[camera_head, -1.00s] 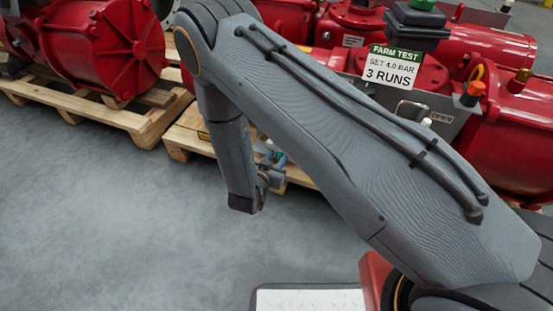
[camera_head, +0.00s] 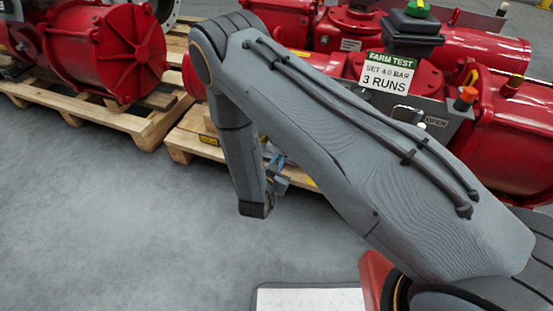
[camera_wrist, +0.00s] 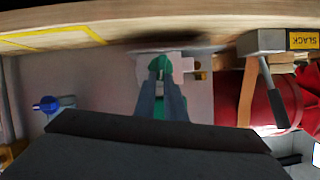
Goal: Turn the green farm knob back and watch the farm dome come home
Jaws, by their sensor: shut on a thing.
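The green farm knob (camera_wrist: 160,63) is in the middle of the wrist view, in front of a pale panel. My gripper (camera_wrist: 161,78) is shut on it, with green showing at the fingertips and between the fingers. The rest of the knob is hidden by the fingers. In the head view my own arm hides the knob, and my fingers cannot be made out there. A green dome (camera_head: 416,9) with a yellow mark beside it sits on a black box (camera_head: 411,32) above the "FARM TEST, 3 RUNS" sign (camera_head: 388,73).
A blue knob (camera_wrist: 47,104) is left of my fingers. A ratchet labelled SLACK (camera_wrist: 280,42) with an orange strap (camera_wrist: 247,92) is at right, by a red cylinder (camera_wrist: 262,98). Wooden pallets (camera_head: 105,115) carry red actuators (camera_head: 110,55). The grey floor (camera_head: 110,220) is clear.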

